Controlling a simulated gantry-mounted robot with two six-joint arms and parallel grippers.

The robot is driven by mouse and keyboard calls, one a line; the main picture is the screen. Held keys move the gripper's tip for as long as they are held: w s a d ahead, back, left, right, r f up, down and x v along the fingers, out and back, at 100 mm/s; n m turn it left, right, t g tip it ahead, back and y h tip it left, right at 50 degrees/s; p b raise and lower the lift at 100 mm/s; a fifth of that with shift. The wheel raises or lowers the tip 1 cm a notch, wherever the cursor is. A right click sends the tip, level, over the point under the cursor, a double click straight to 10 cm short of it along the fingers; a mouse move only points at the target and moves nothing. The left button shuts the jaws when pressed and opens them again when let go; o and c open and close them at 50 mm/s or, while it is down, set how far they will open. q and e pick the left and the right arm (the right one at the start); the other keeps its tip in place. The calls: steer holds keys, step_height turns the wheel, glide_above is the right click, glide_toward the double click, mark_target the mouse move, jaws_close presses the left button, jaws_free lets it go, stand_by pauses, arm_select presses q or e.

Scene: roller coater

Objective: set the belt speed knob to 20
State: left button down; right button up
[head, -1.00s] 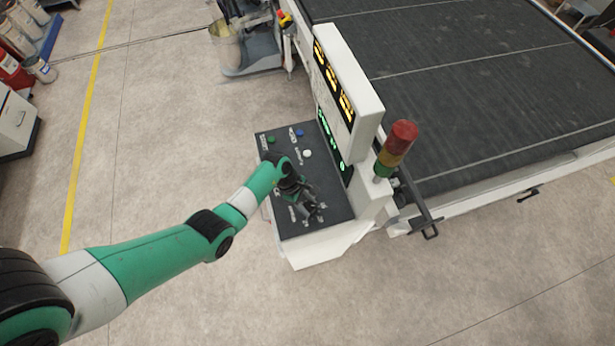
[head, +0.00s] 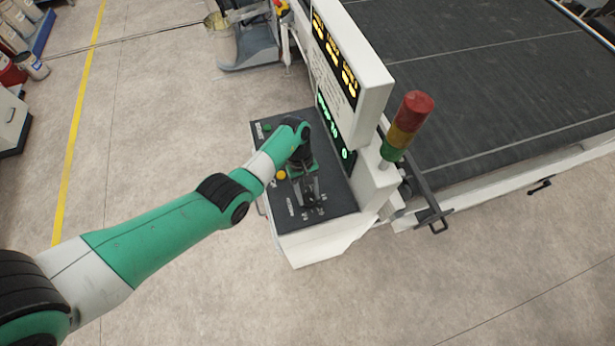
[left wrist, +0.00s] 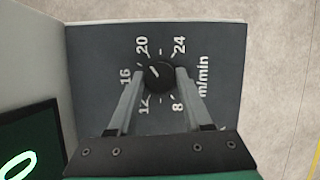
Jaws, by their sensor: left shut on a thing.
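The belt speed knob (left wrist: 159,76) is a round black dial with a short white pointer line, centred in the left wrist view. White numbers 8, 12, 16, 20 and 24 and the unit "m/min" surround it. The pointer slants to the upper left, between 16 and 20. My left gripper (left wrist: 157,78) has one finger on each side of the knob and is shut on it. In the head view, my left gripper (head: 312,200) reaches down onto the near end of the dark control panel (head: 334,222). My right gripper is not in view.
A yellow button (head: 281,174) and a green button (head: 267,127) show on the panel beside my arm. An upright display housing (head: 372,95) and a red-yellow-green signal tower (head: 407,125) stand to the right. A wide dark conveyor belt (head: 470,90) lies behind.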

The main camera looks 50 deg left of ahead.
arm_select(q)
steer(key=shift+m, duration=0.4)
steer(key=shift+c, duration=1.7)
jaws_free()
steer(key=p+v, duration=0.1)
steer(key=v, duration=1)
steer(key=shift+w+r, duration=0.2)
steer(key=shift+r, duration=0.1)
